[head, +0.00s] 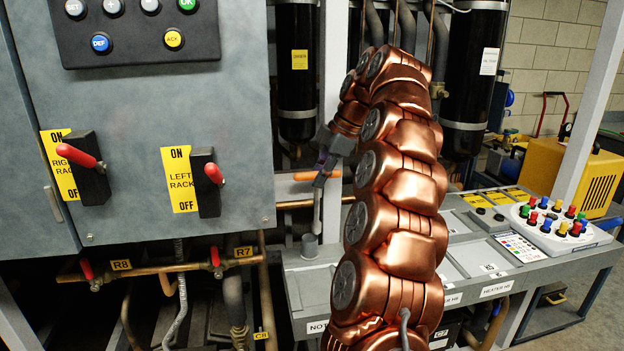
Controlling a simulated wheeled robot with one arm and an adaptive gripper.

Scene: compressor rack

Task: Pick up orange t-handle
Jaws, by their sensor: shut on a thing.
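The orange t-handle (305,176) is in the middle of the head view, with its orange crossbar level and its grey shaft hanging straight down. My gripper (323,172) is shut on the crossbar, and the fingers hide its middle part. The lower end of the shaft is at a short grey cylindrical holder (310,246) on the grey bench. I cannot tell whether the shaft tip is inside the holder or just above it.
A grey control cabinet (150,130) with red-handled switches stands to the left. Black cylinders (297,70) and copper pipes are behind. The bench (465,262) runs right, carrying a white tray of coloured knobs (558,228). A yellow machine (570,175) stands beyond.

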